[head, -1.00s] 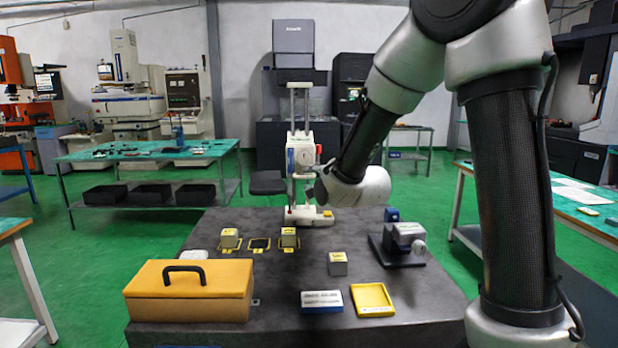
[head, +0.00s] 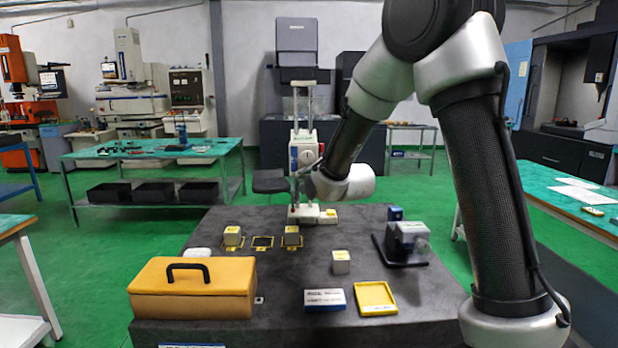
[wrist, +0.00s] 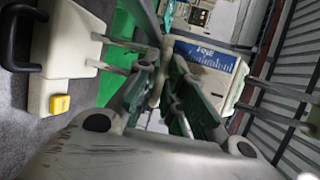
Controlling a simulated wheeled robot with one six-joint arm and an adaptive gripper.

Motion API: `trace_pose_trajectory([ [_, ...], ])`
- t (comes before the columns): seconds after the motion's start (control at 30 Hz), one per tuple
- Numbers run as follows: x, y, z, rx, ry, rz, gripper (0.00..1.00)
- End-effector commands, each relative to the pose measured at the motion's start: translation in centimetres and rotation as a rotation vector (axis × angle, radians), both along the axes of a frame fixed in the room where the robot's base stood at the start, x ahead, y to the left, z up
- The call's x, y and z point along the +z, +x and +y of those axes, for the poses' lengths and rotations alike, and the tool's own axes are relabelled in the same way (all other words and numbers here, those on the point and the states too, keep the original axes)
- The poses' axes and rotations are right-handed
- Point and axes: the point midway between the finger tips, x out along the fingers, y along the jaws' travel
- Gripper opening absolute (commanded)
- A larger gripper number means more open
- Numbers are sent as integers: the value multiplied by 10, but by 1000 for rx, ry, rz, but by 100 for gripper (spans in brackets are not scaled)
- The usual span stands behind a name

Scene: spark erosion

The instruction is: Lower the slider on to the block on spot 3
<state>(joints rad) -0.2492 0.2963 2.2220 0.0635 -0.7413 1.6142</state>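The slider (head: 304,150) is a white housing with a blue edge and a round dial, partway up the twin columns of a stand. In the wrist view its blue-and-white label (wrist: 208,58) shows beyond my fingers. My gripper (wrist: 165,80) is at the slider's front, above the block's height. Its green-padded fingers converge on a narrow grey part; I cannot tell whether they grip it. My wrist hides the contact in the head view.
The stand's white base (head: 312,214) is behind spot 3. A loose block (head: 341,262), yellow tray (head: 376,298), orange toolbox (head: 192,290) and vise (head: 406,240) share the dark table.

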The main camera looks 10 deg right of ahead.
Motion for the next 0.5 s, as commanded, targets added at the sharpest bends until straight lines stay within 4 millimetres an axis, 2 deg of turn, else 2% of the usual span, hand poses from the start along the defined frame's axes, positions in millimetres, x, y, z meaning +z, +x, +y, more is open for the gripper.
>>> trace_pose_trajectory([
  [0.13,-8,0,0,0,-2,3,0],
  [0.33,-45,0,0,0,-2,7,0],
  [0.5,-58,-1,0,1,-2,4,0],
])
